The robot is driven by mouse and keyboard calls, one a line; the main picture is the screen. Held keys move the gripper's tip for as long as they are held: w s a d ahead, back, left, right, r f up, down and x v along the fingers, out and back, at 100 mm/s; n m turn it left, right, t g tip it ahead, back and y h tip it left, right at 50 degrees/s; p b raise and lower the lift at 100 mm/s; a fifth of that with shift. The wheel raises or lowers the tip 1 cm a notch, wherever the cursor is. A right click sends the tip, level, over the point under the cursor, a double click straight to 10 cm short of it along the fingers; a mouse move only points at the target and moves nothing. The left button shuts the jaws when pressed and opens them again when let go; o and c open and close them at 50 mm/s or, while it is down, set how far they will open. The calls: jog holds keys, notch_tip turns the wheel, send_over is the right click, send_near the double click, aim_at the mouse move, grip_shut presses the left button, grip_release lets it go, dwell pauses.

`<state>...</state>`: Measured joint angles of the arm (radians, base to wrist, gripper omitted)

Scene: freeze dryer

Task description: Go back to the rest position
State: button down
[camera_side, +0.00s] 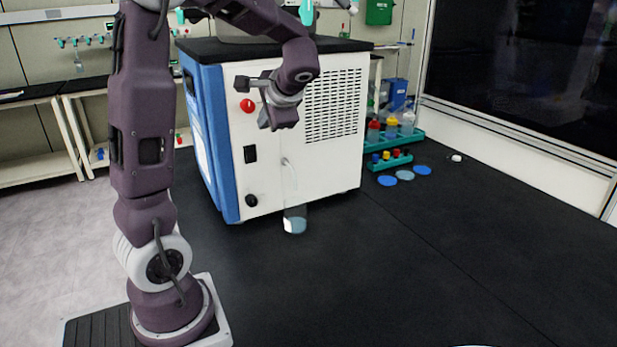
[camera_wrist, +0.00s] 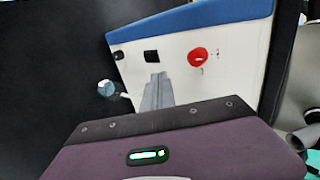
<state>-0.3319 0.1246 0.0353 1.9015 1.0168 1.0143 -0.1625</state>
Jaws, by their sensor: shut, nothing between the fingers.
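My gripper (camera_side: 266,122) hangs in front of the white and blue freeze dryer (camera_side: 335,158), at about the height of its red knob (camera_side: 247,106). In the wrist view my gripper (camera_wrist: 157,92) shows as grey fingers close together, shut and empty. The freeze dryer's white panel (camera_wrist: 222,75) lies behind the fingers there, with the red knob (camera_wrist: 197,57) to their right. I cannot tell the exact gap between the fingers and the panel.
A small beaker (camera_side: 295,224) stands on the black bench below the dryer's drain tube (camera_side: 291,172). Blue discs (camera_side: 405,175) and teal racks with bottles (camera_side: 388,161) are to the right. The bench front right (camera_side: 430,270) is clear.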

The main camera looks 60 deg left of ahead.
jog(key=s+d+f+t+h, duration=0.1)
jog(key=s+d+h, duration=0.4)
jog(key=d, duration=1)
jog(key=s+d+f+t+h, duration=0.1)
jog(key=s+d+t+h, duration=0.3)
jog(key=d, duration=1.1)
jog(key=s+h, duration=0.1)
jog(key=s, duration=0.2)
jog(key=shift+s+d+f+t, duration=0.25)
jog(key=shift+s+d+t, duration=0.05)
jog(key=shift+d, duration=0.1)
